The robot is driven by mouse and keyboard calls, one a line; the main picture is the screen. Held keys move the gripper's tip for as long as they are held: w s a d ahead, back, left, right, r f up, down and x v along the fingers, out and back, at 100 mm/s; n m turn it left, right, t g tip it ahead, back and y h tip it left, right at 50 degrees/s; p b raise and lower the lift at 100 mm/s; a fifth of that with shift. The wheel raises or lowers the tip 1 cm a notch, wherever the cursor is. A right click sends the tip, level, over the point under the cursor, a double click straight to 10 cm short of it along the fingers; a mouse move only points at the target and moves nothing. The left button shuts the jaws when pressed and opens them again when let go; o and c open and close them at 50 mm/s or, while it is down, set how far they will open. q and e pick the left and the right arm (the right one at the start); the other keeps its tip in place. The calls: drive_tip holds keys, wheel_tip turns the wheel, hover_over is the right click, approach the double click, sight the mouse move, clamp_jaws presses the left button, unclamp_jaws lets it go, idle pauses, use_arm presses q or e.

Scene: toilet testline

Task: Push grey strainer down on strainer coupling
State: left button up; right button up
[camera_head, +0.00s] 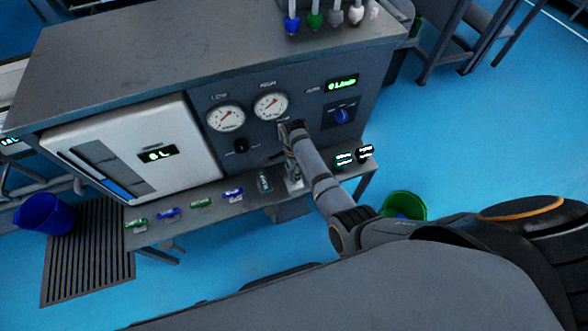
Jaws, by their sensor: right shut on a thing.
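My right arm reaches in from the right to the front of the grey test bench (200,48). My right gripper (291,168) is below the gauges, pointing down at the bench's front ledge. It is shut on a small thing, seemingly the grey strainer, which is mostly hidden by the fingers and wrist. A pale grey piece (293,184) shows at the fingertips, just above or on the ledge. I cannot tell strainer from strainer coupling there, or whether they touch. My left gripper is not in view.
A dark cylinder (264,183) stands just left of the gripper. Small green and blue fittings line the ledge further left. Two dark labelled pieces (343,160) (365,152) are to the right. A green bucket (405,205) and a blue bucket (45,214) flank the bench.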

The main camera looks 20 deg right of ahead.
idle(0.4)
drive_tip(key=shift+p, duration=0.3)
drive_tip(key=shift+f+b, duration=1.1)
drive_tip(key=shift+f, duration=0.65)
idle(0.4)
drive_tip(key=o, duration=1.3)
wheel_tip(320, 180, up, 12)
drive_tip(key=shift+r, duration=0.1)
